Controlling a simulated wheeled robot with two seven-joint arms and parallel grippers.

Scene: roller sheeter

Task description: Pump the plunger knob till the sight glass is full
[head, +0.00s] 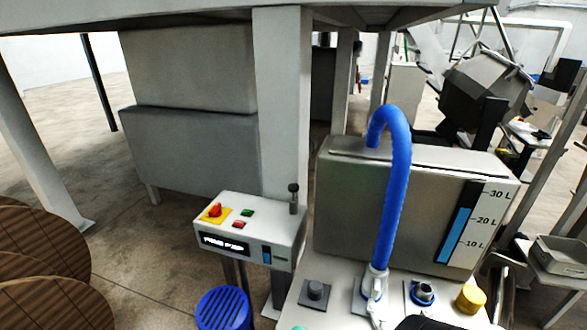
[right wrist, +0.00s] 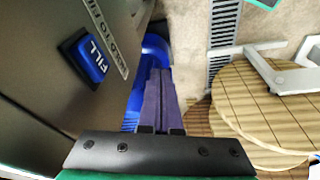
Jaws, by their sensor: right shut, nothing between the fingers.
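A grey box labelled like "PRIME PUMP" (head: 226,243) stands left of centre in the head view. The plunger knob (head: 293,188), small and dark, stands up on a short post at its right end. My right gripper (right wrist: 160,85) shows in the right wrist view, shut and empty, close to a panel with a blue FILL button (right wrist: 88,58). It is apart from the button. My left gripper is not in view.
A grey tank (head: 370,205) with a level gauge (head: 459,225), blue to above 20 L, stands right. A blue hose (head: 396,185) arches over it. A yellow cap (head: 470,298) and blue knob (head: 423,291) sit in front. Wooden spools (head: 45,240) stand left.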

